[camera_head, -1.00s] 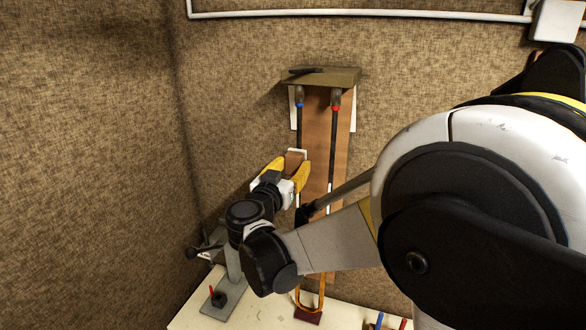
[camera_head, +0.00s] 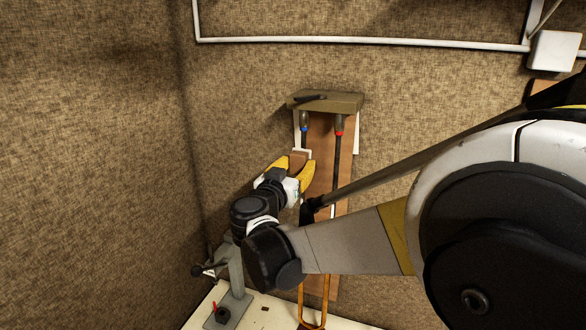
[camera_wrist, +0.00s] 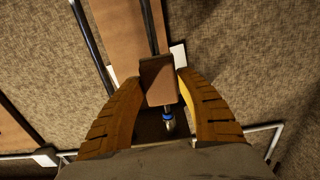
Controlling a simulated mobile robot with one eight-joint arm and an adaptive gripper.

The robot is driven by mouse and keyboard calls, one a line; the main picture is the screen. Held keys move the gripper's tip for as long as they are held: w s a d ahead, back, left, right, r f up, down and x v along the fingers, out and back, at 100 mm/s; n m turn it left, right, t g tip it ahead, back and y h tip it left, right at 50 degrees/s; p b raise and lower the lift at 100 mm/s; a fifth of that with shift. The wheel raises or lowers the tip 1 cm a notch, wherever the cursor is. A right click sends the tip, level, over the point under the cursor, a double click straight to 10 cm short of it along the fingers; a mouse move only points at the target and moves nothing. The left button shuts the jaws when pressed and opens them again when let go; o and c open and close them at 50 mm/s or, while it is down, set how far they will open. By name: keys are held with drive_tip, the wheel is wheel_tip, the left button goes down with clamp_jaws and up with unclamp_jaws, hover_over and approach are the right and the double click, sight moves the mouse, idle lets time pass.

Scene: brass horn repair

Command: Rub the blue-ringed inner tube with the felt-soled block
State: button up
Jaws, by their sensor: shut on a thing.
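My gripper (camera_head: 292,172) is shut on a brown block (camera_wrist: 158,82), its yellow fingers on either side of it. The block also shows in the head view (camera_head: 299,158). The blue-ringed inner tube (camera_wrist: 150,28) hangs against an upright wooden board, its blue ring (camera_head: 304,128) just above the block. In the wrist view the block covers part of this tube, and the blue ring (camera_wrist: 168,116) shows past the block. I cannot tell whether the block's sole touches the tube; the sole is hidden.
The red-ringed tube (camera_head: 337,160) hangs close by on the right. A ledge (camera_head: 345,102) with a dark item on it juts out above both tubes. The wooden board (camera_head: 320,137) stands behind them. A grey clamp stand (camera_head: 236,272) rises from the bench at lower left.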

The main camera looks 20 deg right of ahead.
sight(303, 139)
drive_tip(key=shift+r+p, duration=1.65)
drive_tip(key=shift+r, duration=1.4)
drive_tip(key=shift+f+b, duration=0.1)
drive_tip(key=shift+b, duration=0.2)
drive_tip(key=shift+f, duration=0.1)
wheel_tip(303, 139, down, 16)
drive_tip(key=b, duration=1.4)
drive_tip(key=shift+s, duration=0.1)
drive_tip(key=shift+v, duration=2.9)
drive_tip(key=shift+a, duration=0.1)
